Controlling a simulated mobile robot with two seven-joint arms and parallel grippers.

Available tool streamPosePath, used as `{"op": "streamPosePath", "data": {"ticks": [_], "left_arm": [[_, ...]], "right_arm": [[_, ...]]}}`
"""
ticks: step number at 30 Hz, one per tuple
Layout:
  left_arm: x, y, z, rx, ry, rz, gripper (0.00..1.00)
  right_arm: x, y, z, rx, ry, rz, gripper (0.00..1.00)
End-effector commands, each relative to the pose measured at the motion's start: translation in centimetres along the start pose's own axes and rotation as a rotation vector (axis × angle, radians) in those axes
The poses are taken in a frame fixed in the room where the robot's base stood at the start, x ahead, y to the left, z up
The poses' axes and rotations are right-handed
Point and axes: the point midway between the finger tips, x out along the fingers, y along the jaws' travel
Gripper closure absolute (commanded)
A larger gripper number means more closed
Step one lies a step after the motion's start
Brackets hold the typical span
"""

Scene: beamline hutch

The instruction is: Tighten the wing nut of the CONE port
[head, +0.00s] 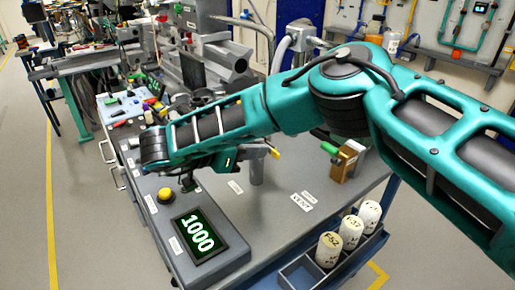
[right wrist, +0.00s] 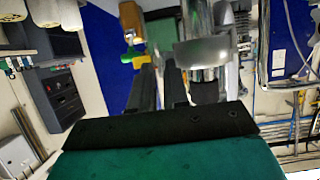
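My right gripper (head: 250,152) reaches in over the bench from the left end of my teal forearm and points right, beside a grey upright post (head: 257,170) with a wider top. In the right wrist view, its two dark fingers (right wrist: 159,85) stand apart with a gap between them. A shiny grey round fitting (right wrist: 205,52) is just right of the fingers; I cannot tell whether they touch. A small yellow piece (head: 275,153) shows by the post. I cannot make out the wing nut or read a CONE label. My left gripper is not in view.
A brass block (head: 347,162) stands on the bench (head: 230,220) to the right, and shows in the right wrist view (right wrist: 131,18). White labelled containers (head: 329,249) stand in a tray at the front right.

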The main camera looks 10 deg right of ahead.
Motion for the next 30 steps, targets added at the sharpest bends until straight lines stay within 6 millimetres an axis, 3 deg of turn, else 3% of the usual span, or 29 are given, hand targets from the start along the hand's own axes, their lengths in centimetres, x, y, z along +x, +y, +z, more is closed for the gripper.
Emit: {"op": "streamPosePath", "data": {"ticks": [8, 14, 30], "left_arm": [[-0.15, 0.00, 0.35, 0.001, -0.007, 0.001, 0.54], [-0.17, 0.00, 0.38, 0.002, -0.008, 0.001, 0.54], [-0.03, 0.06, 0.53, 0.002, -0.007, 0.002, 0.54]], "right_arm": [[0.05, -0.01, 0.01, 0.000, 0.000, 0.000, 0.85], [0.05, -0.01, 0.01, 0.000, 0.000, 0.000, 1.00], [0.09, 0.06, 0.03, 0.030, 0.000, -0.012, 1.00]]}}
